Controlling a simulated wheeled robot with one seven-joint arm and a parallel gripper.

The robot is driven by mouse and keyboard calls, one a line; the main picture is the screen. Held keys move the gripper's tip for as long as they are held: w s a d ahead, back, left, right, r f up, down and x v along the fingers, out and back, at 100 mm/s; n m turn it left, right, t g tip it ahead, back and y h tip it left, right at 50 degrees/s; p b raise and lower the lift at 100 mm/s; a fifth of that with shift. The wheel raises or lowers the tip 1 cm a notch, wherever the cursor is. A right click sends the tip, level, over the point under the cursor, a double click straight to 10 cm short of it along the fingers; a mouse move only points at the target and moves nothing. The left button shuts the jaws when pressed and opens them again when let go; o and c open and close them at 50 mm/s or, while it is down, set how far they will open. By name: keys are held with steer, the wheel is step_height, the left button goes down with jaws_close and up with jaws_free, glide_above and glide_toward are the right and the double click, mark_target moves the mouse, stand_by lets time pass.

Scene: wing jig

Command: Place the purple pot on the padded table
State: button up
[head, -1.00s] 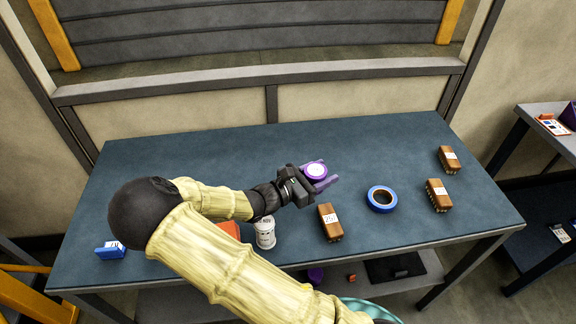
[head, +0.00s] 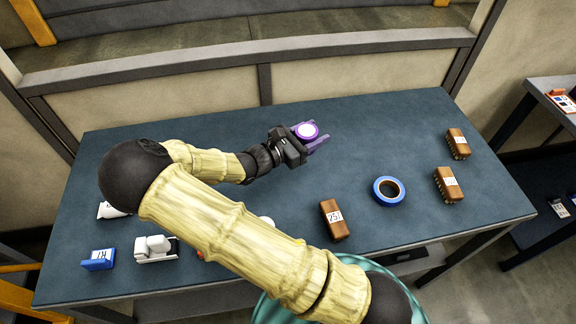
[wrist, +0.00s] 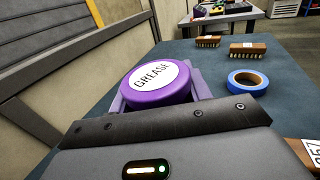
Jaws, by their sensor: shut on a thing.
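The purple pot (head: 306,131) has a white round label on its lid. In the wrist view the pot (wrist: 158,80) shows the word GREASE on that label. My gripper (head: 312,138) is shut on the pot, with purple fingers at its sides. The pot is over the dark blue padded table (head: 400,120), right of the table's middle line and towards the back. I cannot tell whether the pot's base touches the padding. In the wrist view the padded table (wrist: 195,50) stretches away behind the pot.
A blue tape roll (head: 388,191) and several brown brushes, one nearest me (head: 334,219), lie on the right half. A blue box (head: 98,260), a white object (head: 156,249) and another white item (head: 112,210) are at the left.

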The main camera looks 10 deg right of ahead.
steer(key=shift+f, duration=3.15)
steer(key=shift+f, duration=1.85)
steer(key=shift+f, duration=0.2)
steer(key=o, duration=1.3)
steer(key=shift+r, duration=0.1)
steer(key=shift+a+r, duration=0.1)
steer(key=b+v, duration=0.1)
steer(key=v, duration=0.6)
steer(key=shift+a, duration=0.15)
